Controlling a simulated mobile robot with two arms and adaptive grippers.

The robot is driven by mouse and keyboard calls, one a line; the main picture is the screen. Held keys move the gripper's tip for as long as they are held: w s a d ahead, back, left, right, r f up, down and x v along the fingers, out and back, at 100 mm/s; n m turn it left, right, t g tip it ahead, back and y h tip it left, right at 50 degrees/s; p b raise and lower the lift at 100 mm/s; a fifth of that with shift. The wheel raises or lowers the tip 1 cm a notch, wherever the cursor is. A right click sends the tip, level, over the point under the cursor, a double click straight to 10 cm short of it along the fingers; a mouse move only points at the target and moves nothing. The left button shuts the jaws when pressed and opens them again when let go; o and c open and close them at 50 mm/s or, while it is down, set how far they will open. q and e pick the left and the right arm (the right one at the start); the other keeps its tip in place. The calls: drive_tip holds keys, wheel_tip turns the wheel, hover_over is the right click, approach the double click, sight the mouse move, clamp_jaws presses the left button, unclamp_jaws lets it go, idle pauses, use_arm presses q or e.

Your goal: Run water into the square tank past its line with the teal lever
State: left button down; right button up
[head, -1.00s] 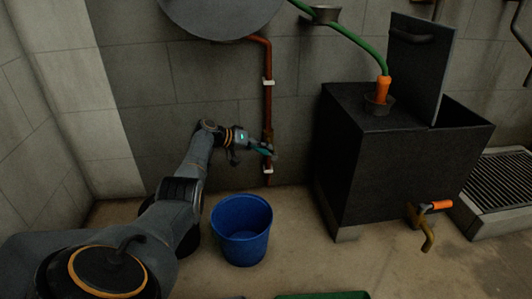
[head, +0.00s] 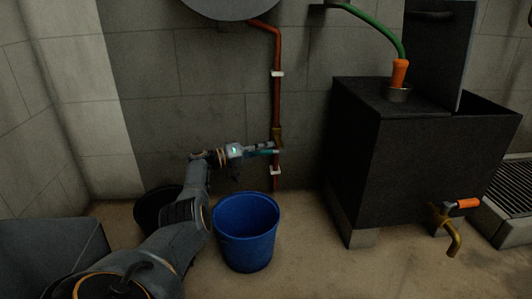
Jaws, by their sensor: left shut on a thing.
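The square tank (head: 420,150) is a dark box at the right, with a raised lid panel (head: 437,50) and an open top behind it. Its inside, water and line are hidden. The teal lever (head: 264,154) is at a brass valve (head: 277,135) on the red-brown wall pipe (head: 277,100). My left gripper (head: 266,150) is shut on the teal lever, partly covering it. My right gripper is out of view.
A blue bucket (head: 246,235) stands on the floor below my left arm; a dark bucket (head: 150,213) is behind that arm. A brass tap (head: 450,230) with an orange handle (head: 467,203) sticks out of the tank's front. A slatted grate (head: 510,190) lies at the right.

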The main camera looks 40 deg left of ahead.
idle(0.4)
use_arm(q)
drive_tip(key=c, duration=1.1)
unclamp_jaws()
drive_tip(key=shift+s+a, duration=0.1)
drive_tip(key=v, duration=1.1)
drive_tip(key=shift+s+a+f, duration=0.1)
drive_tip(key=shift+s+f, duration=0.15)
drive_tip(key=shift+s, duration=0.1)
